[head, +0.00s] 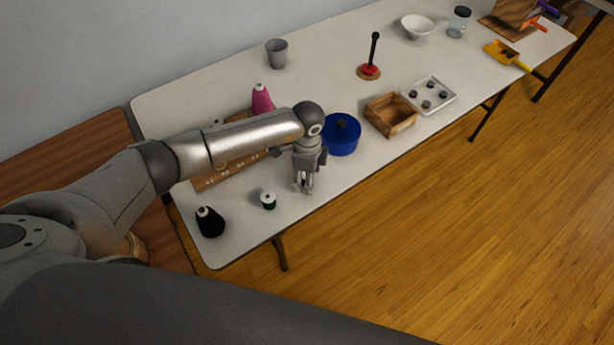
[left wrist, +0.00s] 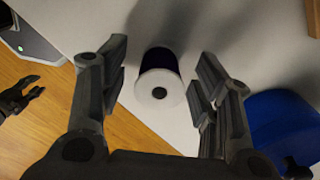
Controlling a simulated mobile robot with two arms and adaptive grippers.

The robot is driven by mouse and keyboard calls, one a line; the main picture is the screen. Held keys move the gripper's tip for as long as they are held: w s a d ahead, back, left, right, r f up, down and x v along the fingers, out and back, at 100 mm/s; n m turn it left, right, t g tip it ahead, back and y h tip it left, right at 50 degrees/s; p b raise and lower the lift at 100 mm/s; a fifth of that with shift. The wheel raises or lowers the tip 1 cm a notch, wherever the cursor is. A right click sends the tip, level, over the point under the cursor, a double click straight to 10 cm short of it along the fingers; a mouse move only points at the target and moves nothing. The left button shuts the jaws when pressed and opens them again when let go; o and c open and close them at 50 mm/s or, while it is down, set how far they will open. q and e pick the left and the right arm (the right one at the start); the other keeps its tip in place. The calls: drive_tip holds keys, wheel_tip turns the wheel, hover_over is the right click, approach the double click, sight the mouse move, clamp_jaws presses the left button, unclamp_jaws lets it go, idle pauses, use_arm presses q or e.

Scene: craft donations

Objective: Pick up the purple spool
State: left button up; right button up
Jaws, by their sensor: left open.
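A spool (left wrist: 158,80) with dark purplish thread and a white end with a dark centre hole stands on the white table. In the left wrist view it lies ahead of my left gripper (left wrist: 155,92), between the lines of its two open fingers, with no contact visible. In the head view my left gripper (head: 303,188) points down over the table near its front edge.
A blue pot (head: 341,140) stands close to the right of my left gripper. A pink cone (head: 262,100) and a wooden board (head: 205,182) are partly behind my arm. A wooden box (head: 391,120) stands farther right.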

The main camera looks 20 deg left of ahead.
use_arm(q)
drive_tip(key=shift+r, duration=0.1)
drive_tip(key=c, duration=1)
